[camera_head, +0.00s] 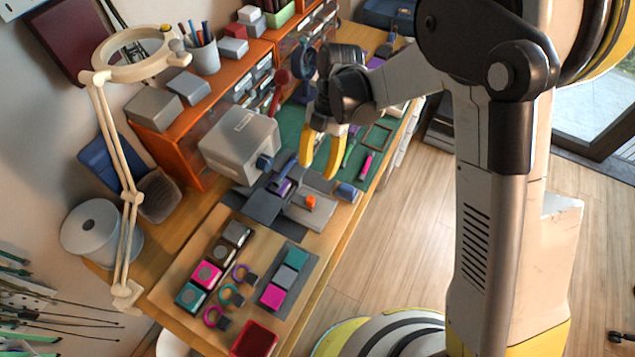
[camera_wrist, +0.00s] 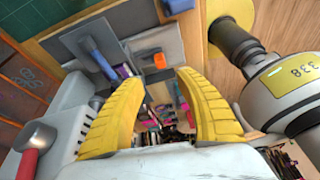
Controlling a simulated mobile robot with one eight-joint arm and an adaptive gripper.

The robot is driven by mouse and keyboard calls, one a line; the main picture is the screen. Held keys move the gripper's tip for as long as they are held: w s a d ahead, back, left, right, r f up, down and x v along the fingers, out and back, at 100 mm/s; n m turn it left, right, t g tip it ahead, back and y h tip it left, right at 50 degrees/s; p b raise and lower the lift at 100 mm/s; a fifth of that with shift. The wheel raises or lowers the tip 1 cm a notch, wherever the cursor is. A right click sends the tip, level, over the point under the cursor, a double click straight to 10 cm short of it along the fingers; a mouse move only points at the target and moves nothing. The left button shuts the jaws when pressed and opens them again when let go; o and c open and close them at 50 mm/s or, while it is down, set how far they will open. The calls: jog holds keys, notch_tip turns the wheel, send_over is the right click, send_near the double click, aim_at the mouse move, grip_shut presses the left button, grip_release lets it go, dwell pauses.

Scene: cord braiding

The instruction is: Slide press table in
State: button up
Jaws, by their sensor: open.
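The press (camera_head: 240,145) is a light grey box-shaped machine on the workbench. Flat grey plates lie in front of it, and the lighter one, which looks like the press table (camera_head: 322,188), carries a small orange knob (camera_head: 310,202). In the wrist view the orange knob (camera_wrist: 159,61) shows just beyond my fingertips, on a grey plate (camera_wrist: 152,42). My gripper (camera_head: 318,172) has two yellow fingers, spread apart and empty, pointing down above the plates' far side. In the wrist view my gripper (camera_wrist: 163,78) frames open space. I cannot tell how far out the table sits.
Coloured blocks and rings (camera_head: 230,295) and a red tray (camera_head: 255,340) lie on the near bench. A green mat (camera_head: 370,150) with small tools lies behind. A cream lamp (camera_head: 130,195) and orange shelf (camera_head: 195,130) stand left.

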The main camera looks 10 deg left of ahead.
aim_at(311, 198)
jog(key=shift+n, duration=0.8)
jog(key=b+x, duration=0.3)
jog(key=x, duration=0.8)
jog(key=shift+s+r, duration=0.1)
jog(key=shift+s, duration=0.05)
grip_shut()
